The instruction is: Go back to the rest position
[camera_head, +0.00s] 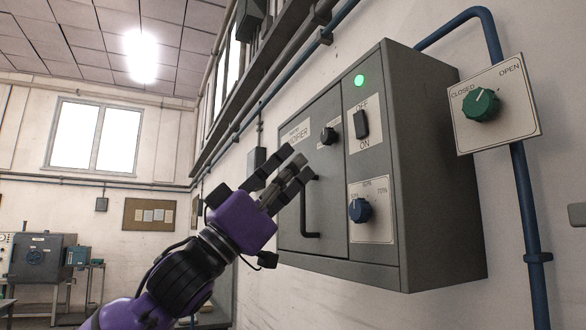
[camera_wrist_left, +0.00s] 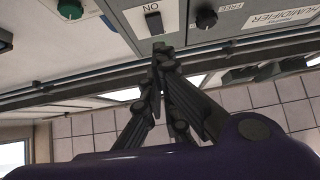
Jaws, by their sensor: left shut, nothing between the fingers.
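My left gripper (camera_head: 297,163) comes in from the lower left in the head view, on a purple wrist, in front of the grey humidifier cabinet (camera_head: 430,180). In the left wrist view its fingers (camera_wrist_left: 159,50) meet at the tips and hold nothing. In the head view the gripper appears close to the cabinet's door, near its black handle (camera_head: 304,215); I cannot tell the exact gap. My right gripper is in neither view.
The cabinet carries a lit green lamp (camera_head: 360,80), an OFF/ON rocker switch (camera_head: 361,124), a blue percent knob (camera_head: 360,210) and a black knob (camera_head: 329,135). A green CLOSED/OPEN knob (camera_head: 481,104) is at right beside blue pipe (camera_head: 527,205). Open room lies left.

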